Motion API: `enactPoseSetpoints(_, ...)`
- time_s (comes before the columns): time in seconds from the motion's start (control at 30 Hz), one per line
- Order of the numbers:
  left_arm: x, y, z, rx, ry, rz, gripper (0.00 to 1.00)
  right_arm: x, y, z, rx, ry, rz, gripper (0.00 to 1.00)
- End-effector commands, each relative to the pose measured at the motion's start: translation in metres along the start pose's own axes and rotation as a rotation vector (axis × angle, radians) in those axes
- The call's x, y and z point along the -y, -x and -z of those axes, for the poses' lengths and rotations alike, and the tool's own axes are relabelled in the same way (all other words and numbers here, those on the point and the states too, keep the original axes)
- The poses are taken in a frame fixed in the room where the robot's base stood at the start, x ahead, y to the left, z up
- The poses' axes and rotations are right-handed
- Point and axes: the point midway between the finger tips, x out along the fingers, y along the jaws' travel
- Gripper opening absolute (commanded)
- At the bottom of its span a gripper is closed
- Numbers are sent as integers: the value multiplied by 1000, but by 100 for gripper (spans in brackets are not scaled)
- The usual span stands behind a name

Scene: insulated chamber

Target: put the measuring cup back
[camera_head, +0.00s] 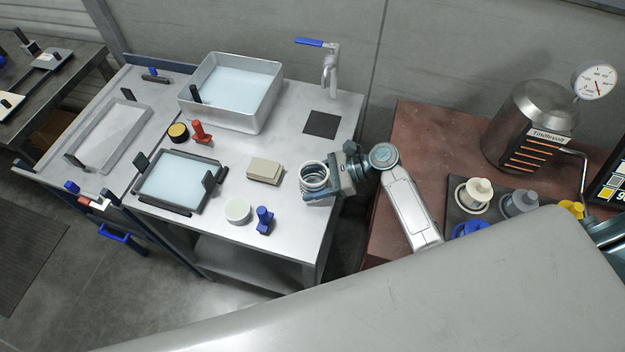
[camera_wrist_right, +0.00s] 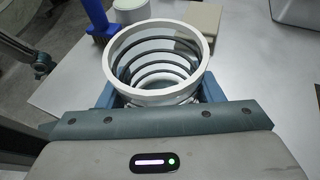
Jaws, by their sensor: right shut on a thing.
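The measuring cup (camera_head: 314,178) is a clear cup with a white rim and dark rings, upright at the right end of the metal table. My right gripper (camera_head: 326,190) is shut on it. In the right wrist view the cup (camera_wrist_right: 158,62) fills the middle, its open mouth facing the camera and its inside looking empty. The blue jaws (camera_wrist_right: 150,100) of my right gripper sit around its lower part. I cannot tell whether the cup touches the tabletop. My left gripper is not in view.
A metal basin (camera_head: 262,108) stands further back. The reddish table (camera_head: 420,150) holds a steel vessel (camera_head: 528,125).

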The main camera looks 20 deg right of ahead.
Motion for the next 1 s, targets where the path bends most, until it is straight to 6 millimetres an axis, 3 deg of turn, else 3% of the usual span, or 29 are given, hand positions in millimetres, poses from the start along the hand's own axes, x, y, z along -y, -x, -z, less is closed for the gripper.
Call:
enactPoseSetpoints(0.2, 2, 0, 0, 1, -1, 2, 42, 0, 0, 2, 0, 0, 0, 32)
enactPoseSetpoints(0.23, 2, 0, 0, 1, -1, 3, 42, 0, 0, 2, 0, 0, 0, 66)
enactPoseSetpoints(0.3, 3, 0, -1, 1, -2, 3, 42, 0, 0, 1, -1, 0, 0, 80)
enactPoseSetpoints(0.33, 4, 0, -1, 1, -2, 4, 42, 0, 0, 1, -1, 0, 0, 82)
enactPoseSetpoints(0.67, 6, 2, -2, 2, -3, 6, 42, 0, 2, -1, -2, -1, 0, 82)
enactPoseSetpoints(0.83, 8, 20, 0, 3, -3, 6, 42, 0, 25, -5, -5, -1, 0, 82)
enactPoseSetpoints(1.0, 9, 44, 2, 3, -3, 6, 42, 0, 62, -6, -6, -3, -1, 82)
